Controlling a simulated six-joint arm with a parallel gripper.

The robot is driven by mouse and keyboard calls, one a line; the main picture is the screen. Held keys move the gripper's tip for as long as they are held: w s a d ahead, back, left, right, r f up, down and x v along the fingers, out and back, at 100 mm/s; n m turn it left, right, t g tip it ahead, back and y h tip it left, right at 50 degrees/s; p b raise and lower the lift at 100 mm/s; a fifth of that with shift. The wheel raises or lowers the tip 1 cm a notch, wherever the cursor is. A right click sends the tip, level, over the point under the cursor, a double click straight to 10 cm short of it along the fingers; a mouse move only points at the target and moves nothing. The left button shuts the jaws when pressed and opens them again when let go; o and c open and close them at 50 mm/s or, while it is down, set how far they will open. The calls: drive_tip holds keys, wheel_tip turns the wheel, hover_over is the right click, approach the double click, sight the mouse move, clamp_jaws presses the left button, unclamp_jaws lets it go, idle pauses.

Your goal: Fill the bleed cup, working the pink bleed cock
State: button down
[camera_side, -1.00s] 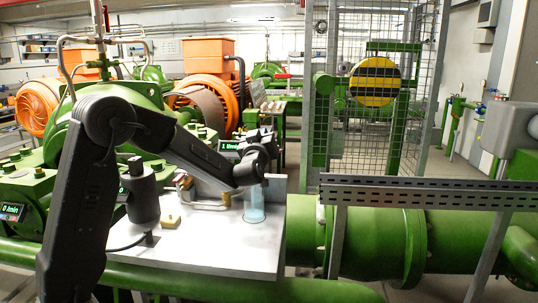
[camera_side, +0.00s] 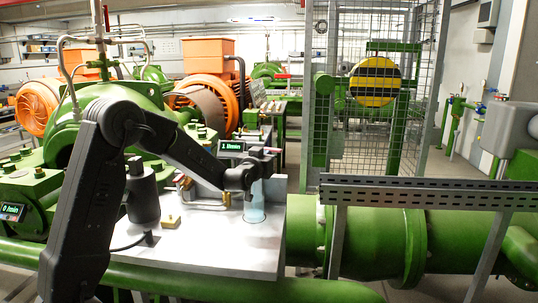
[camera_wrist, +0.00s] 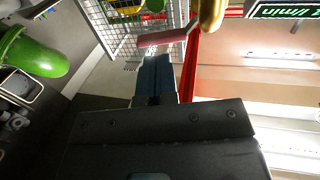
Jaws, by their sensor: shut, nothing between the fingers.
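The bleed cup (camera_side: 255,212) is a clear, light-blue cylinder standing on the grey plate at its right side, below my wrist. Its top is partly hidden by my arm, and I cannot make out a liquid level. The pink bleed cock handle (camera_wrist: 162,38) shows in the wrist view as a short bar just beyond my fingertips. I cannot tell whether they touch it. My gripper (camera_wrist: 155,62) is shut and empty. In the side view it is small and dark, above the cup.
A display (camera_side: 231,146) behind my wrist seems to read 1 l/min. Another display (camera_side: 12,212) at the left reads 0. A brass fitting (camera_wrist: 208,12) is right of the pink handle.

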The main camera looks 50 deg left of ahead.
sight(274, 151)
drive_tip(key=shift+x, duration=1.75)
drive_tip(key=shift+w+a, duration=0.1)
drive_tip(key=shift+w, duration=0.75)
drive_tip(key=s+d, duration=1)
drive_tip(key=c, duration=1.8)
unclamp_jaws()
drive_tip(key=shift+w, duration=0.1)
